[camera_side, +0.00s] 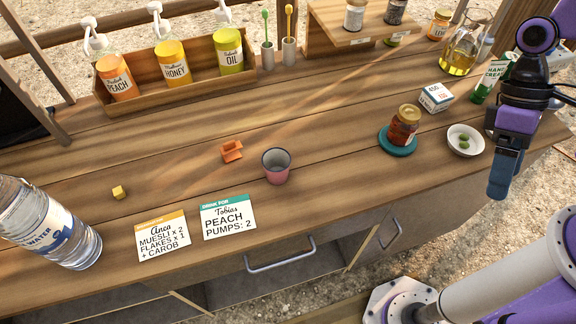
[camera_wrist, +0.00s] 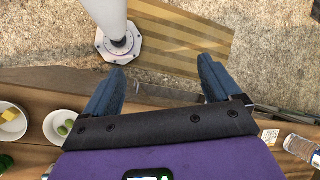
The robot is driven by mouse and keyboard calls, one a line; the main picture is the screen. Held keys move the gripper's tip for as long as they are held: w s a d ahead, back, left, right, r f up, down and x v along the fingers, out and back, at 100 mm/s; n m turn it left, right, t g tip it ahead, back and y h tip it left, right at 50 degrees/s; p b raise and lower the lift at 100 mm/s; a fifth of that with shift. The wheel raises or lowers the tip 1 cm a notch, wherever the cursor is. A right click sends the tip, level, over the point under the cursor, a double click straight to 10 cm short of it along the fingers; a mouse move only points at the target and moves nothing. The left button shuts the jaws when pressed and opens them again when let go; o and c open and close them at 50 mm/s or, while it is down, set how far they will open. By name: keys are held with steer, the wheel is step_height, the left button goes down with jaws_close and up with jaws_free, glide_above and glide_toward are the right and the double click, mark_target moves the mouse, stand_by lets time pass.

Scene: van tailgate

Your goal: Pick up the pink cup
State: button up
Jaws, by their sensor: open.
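The pink cup (camera_side: 276,167) stands upright on the wooden tailgate in the side view, near the middle front. It has a grey inside and looks empty. My gripper (camera_side: 497,186) is at the right of the side view, raised near the tailgate's front right edge and well apart from the cup. In the wrist view my gripper (camera_wrist: 160,84) has its two blue fingers spread wide with nothing between them. The cup is not visible in the wrist view.
An orange scoop-like piece (camera_side: 231,151) lies just left of the cup. Two cards, the Tobias card (camera_side: 228,216) and the Anca card (camera_side: 163,236), lie in front. A jar (camera_side: 404,126) on a teal coaster and a white bowl (camera_side: 465,140) stand between cup and gripper. A water bottle (camera_side: 45,225) is far left.

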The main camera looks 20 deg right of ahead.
steer(key=w+a+f+m+g+y, duration=0.1)
steer(key=w+a+m+y, duration=0.3)
steer(key=a+m, duration=0.25)
steer(key=w+a+f+m+y, duration=0.2)
steer(key=w+a+m+y, duration=0.3)
steer(key=a+m, duration=0.15)
steer(key=m+t+y, duration=0.3)
steer(key=m+t, duration=0.5)
steer(key=m, duration=0.4)
glide_toward(276, 161)
steer(key=a, duration=0.2)
steer(key=s+a, duration=0.1)
steer(key=a, duration=0.3)
steer(key=shift+s+f, duration=0.25)
steer(key=shift+s, duration=0.15)
steer(key=shift+r+x, duration=0.2)
steer(key=shift+x, duration=2.6)
steer(key=shift+a, duration=0.1)
steer(key=shift+c, duration=0.4)
steer(key=c, duration=1)
